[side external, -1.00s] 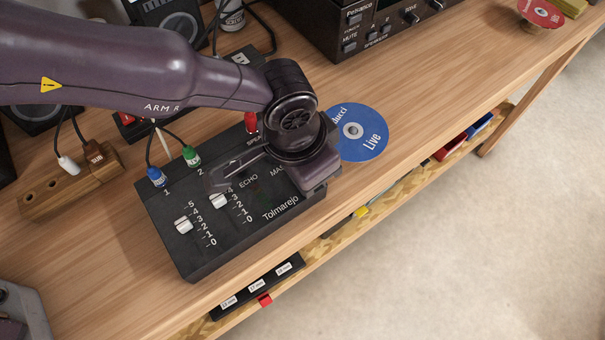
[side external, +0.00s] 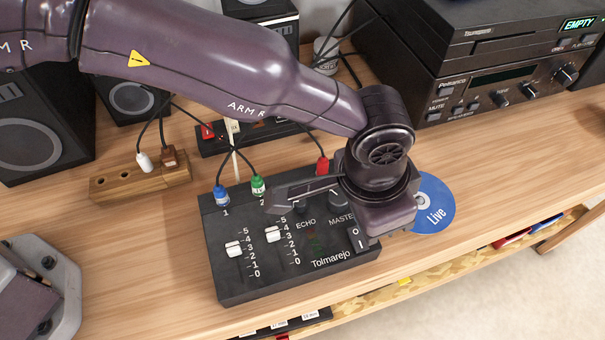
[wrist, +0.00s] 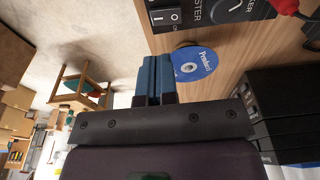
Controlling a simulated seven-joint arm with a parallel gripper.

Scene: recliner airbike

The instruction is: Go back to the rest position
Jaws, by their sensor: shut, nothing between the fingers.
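My gripper (wrist: 155,68) is shut and empty; its two blue-grey fingers lie together in the wrist view. I cannot tell the exact height above the panel. The mixer has two white sliders, several knobs and a power switch (side external: 357,238), and part of its top is hidden by my wrist. The mixer's edge also shows at the top of the wrist view (wrist: 170,17).
A blue disc (side external: 435,205) lies on the wooden table (side external: 480,150) right of the mixer, partly hidden by my wrist. Blue, green and red plugs with cables stand at the mixer's back edge. A stereo stack (side external: 480,85) and speakers (side external: 40,125) stand behind. Open floor lies at front right.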

